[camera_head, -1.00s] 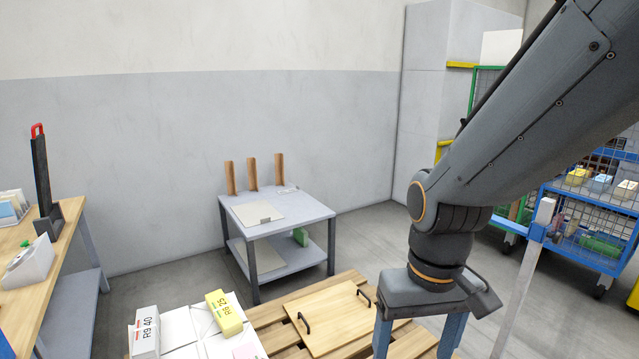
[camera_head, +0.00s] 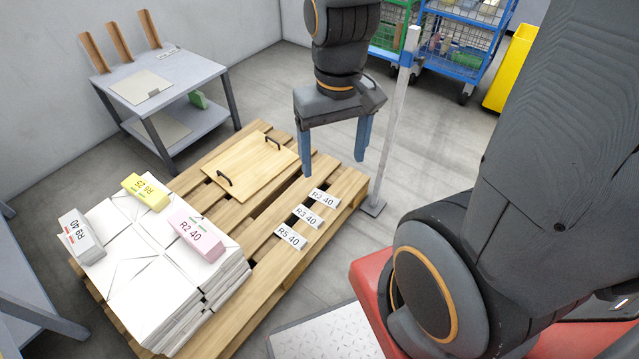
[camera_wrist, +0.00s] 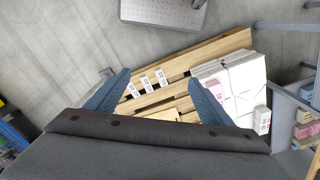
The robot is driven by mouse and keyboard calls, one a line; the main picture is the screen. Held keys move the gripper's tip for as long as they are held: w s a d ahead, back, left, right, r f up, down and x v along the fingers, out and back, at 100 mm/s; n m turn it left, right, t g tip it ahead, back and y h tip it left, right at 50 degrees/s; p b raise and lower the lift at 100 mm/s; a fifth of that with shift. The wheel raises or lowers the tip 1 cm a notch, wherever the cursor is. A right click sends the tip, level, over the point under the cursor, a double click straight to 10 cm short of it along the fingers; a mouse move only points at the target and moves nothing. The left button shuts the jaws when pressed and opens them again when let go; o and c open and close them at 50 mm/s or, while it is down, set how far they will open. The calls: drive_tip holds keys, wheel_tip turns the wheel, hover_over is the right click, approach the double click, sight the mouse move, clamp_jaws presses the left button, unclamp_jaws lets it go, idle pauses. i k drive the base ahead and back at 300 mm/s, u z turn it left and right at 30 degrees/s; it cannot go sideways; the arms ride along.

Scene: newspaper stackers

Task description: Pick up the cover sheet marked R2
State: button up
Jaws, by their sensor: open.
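A pink block-like piece marked R2 40 (camera_head: 192,232) lies on the right part of a white paper stack (camera_head: 215,290) at the near left of the pallet. A small white tag, also marked R2 40 (camera_head: 323,197), lies on bare pallet slats at right. My gripper (camera_head: 333,166) is open and empty, pointing down, above the pallet's far right part and apart from both. In the wrist view, the pink piece (camera_wrist: 262,120) shows at the right, beyond my right finger, and my gripper (camera_wrist: 160,78) has nothing between its fingers.
A yellow piece marked R6 25 (camera_head: 146,191) and a white one marked R9 40 (camera_head: 80,237) share the stack. Tags R3 40 (camera_head: 306,215) and R5 40 (camera_head: 291,237) lie on the pallet. A handled wooden board (camera_head: 245,165) and an upright post (camera_head: 398,120) stand near my gripper.

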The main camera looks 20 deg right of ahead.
sight(329, 201)
drive_tip(key=u, duration=0.05)
drive_tip(key=k, duration=0.45)
drive_tip(key=z, duration=1.15)
drive_tip(key=i, duration=0.95)
drive_tip(key=z, duration=0.1)
